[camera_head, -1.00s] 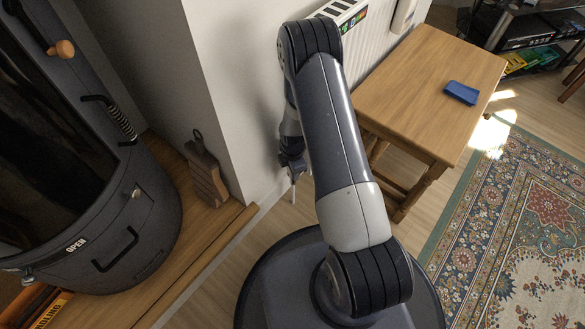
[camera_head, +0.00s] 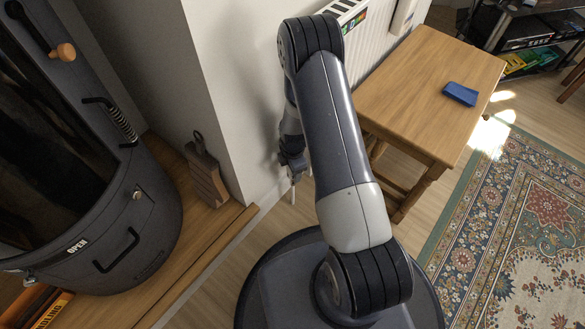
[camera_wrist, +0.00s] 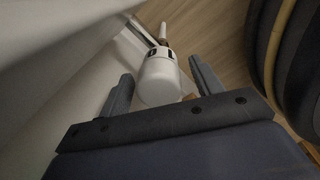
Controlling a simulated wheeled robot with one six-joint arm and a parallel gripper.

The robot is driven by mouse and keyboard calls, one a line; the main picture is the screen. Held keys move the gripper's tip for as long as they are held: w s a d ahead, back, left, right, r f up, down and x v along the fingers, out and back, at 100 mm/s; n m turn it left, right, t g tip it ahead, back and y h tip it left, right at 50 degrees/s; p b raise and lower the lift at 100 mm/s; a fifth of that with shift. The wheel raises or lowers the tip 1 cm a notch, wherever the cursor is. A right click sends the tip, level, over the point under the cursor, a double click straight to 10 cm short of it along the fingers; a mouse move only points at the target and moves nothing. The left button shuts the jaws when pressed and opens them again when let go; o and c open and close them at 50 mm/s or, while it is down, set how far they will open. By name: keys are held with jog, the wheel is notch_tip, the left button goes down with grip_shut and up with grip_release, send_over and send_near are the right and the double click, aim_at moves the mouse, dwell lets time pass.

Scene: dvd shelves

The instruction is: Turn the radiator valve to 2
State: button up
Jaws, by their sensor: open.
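The radiator valve (camera_wrist: 158,78) is a white rounded knob in the wrist view, with a metal stem and pipe fitting beyond it. My gripper (camera_wrist: 163,85) is open, with one dark finger on each side of the knob. Gaps show between the fingers and the knob. I cannot make out the number the knob is set to. In the head view my gripper (camera_head: 293,170) is low by the wall, left of my arm, and the valve is not clearly visible. The white radiator (camera_head: 372,38) is on the wall, partly hidden by my arm.
A wooden side table (camera_head: 425,90) with a blue object (camera_head: 460,94) stands right of my arm. A dark stove (camera_head: 75,200) is at the left, with a brush (camera_head: 205,175) beside it. A patterned rug (camera_head: 520,225) lies on the right. White wall is close to my gripper.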

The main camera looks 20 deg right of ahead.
jog(key=r+p, duration=0.3)
jog(key=r, duration=0.6)
jog(key=shift+s+r, duration=0.2)
